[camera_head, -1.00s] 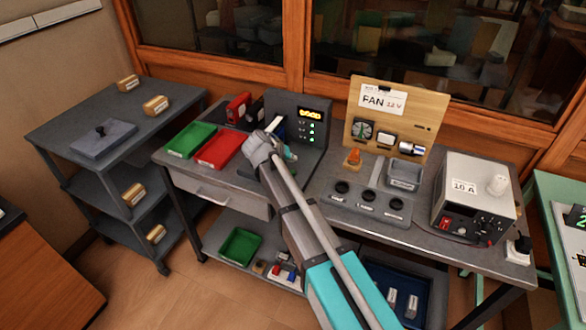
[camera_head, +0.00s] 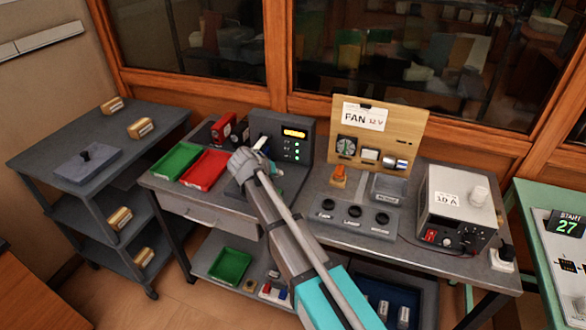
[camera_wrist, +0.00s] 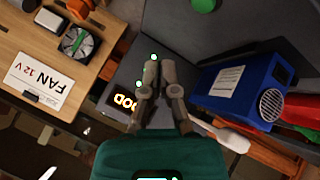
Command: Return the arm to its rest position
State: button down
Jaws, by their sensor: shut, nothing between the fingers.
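My arm (camera_head: 290,240) reaches from the bottom of the head view up over the grey workbench (camera_head: 225,205). Its wrist is in front of the dark grey tester box (camera_head: 297,135) with a lit orange display and green lights. In the wrist view my gripper (camera_wrist: 159,68) is shut and empty, with its fingers together. The tester's display (camera_wrist: 125,101) shows just left of the fingers. A blue unit (camera_wrist: 238,92) with a white label and round grille lies to their right. In the head view the fingertips are mostly hidden by the wrist.
Green tray (camera_head: 175,161) and red tray (camera_head: 204,170) lie left of the wrist. The FAN board (camera_head: 410,130), a row of round sockets (camera_head: 353,213) and a power supply (camera_head: 455,208) stand right. A grey shelf cart (camera_head: 60,137) is left. A green table (camera_head: 530,225) is far right.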

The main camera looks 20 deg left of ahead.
jog(key=shift+d, duration=0.1)
jog(key=d+g, duration=0.1)
jog(key=d, duration=0.4)
jog(key=d+m+g+p, duration=0.1)
jog(key=d, duration=0.4)
jog(key=d+f, duration=0.1)
jog(key=d, duration=0.4)
jog(key=shift+s+d+g, duration=0.1)
jog(key=shift+s+g, duration=0.25)
jog(key=shift+g, duration=0.05)
jog(key=s+d, duration=0.1)
jog(key=d, duration=0.2)
jog(key=s+d+m+g+p, duration=0.1)
jog(key=d, duration=0.3)
jog(key=s+d+g, duration=0.1)
jog(key=d, duration=0.2)
jog(key=shift+d+f, duration=0.3)
jog(key=shift+d, duration=0.1)
jog(key=s+d+m+g+y+p, duration=0.1)
jog(key=s+d, duration=0.5)
jog(key=d, duration=0.2)
jog(key=s+d+m+g+y+p, duration=0.1)
jog(key=s+d+g+y, duration=0.1)
jog(key=s+d, duration=0.4)
jog(key=d, duration=0.3)
jog(key=shift+s+d+r+g+y+p, duration=0.25)
jog(key=shift+s+r+g+y+p, duration=0.05)
jog(key=shift+s+r+p, duration=0.05)
